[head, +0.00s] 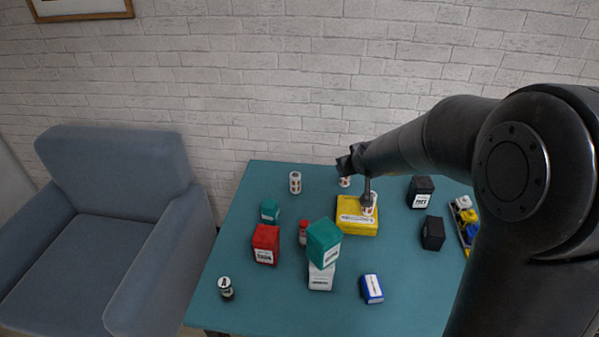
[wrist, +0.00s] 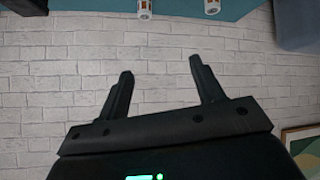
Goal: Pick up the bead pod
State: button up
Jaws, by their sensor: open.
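Three small white cylinders with orange-brown markings could be the bead pod; I cannot read a name on them. One white cylinder (head: 295,182) stands upright at the back left of the table. A second white cylinder (head: 344,182) is at the back, partly hidden by my gripper (head: 355,178). A third white cylinder (head: 370,207) is on or just behind the yellow box (head: 357,226). My gripper is open and empty above the back of the table. In the wrist view its fingers (wrist: 160,66) face the wall, with two white cylinders (wrist: 145,8) (wrist: 212,6) at the top edge.
On the teal table (head: 260,312) are a red box (head: 266,245), a teal box (head: 324,242) above a white one (head: 321,278), a blue-white box (head: 372,289), black boxes (head: 421,192) (head: 433,233) and a tray (head: 461,232). An armchair (head: 120,215) stands left.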

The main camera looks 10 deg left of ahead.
jog(key=w+a+f+n+y, duration=0.1)
jog(key=w+a+f+y, duration=0.2)
jog(key=w+a+f, duration=0.5)
jog(key=n+t+y, duration=0.1)
jog(key=t+y, duration=0.1)
jog(key=y, duration=0.1)
send_near(293, 175)
jog(key=shift+w+d+f, duration=0.4)
jog(key=shift+w+f, duration=0.05)
jog(key=shift+w, duration=0.3)
jog(key=x, duration=0.5)
jog(key=shift+w+a+f, duration=0.15)
jog(key=shift+a+f, duration=0.05)
jog(key=shift+f, duration=0.1)
jog(key=shift+a+x, duration=0.25)
jog(key=shift+x, duration=2.4)
jog(key=shift+d, duration=0.1)
jog(key=c, duration=1.1)
